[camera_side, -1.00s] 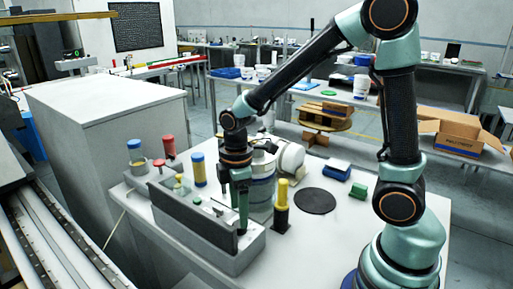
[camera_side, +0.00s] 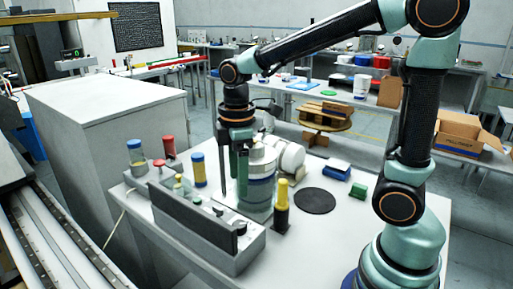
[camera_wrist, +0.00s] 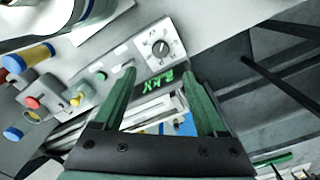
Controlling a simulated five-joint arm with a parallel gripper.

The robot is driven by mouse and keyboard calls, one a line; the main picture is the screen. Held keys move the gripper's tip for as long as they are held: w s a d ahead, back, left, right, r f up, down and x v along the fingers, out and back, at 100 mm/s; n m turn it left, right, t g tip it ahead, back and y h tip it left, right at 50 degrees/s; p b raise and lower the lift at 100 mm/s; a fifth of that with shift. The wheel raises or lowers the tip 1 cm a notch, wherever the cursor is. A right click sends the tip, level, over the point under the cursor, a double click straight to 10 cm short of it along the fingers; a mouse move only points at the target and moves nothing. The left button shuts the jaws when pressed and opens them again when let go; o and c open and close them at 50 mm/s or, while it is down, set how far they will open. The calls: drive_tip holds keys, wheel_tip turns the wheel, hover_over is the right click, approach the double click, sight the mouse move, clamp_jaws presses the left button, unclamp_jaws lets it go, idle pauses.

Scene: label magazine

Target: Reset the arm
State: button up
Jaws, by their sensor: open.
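My gripper (camera_side: 233,192) hangs pointing down above the back side of the grey label magazine (camera_side: 215,252) in the side view. Its two green fingers are apart, with nothing seen held between them. In the wrist view, my gripper (camera_wrist: 157,76) is open, and the magazine's panel with a round knob (camera_wrist: 160,48) and a green lit display (camera_wrist: 162,83) shows beyond the fingertips. A dark plate (camera_side: 195,215) stands along the magazine's front.
A large white-and-grey canister (camera_side: 258,185) stands close to the right of my fingers. A yellow-and-black post (camera_side: 281,208), a black disc (camera_side: 315,201) and a green block (camera_side: 358,191) are farther right. Blue- and red-capped containers (camera_side: 198,170) stand left.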

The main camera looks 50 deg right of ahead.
drive_tip(key=s+d+r+m+t, duration=0.3)
drive_tip(key=s+r+m+t, duration=0.2)
drive_tip(key=m, duration=0.6)
drive_tip(key=shift+s, duration=0.2)
drive_tip(key=shift+d, duration=0.1)
idle(0.8)
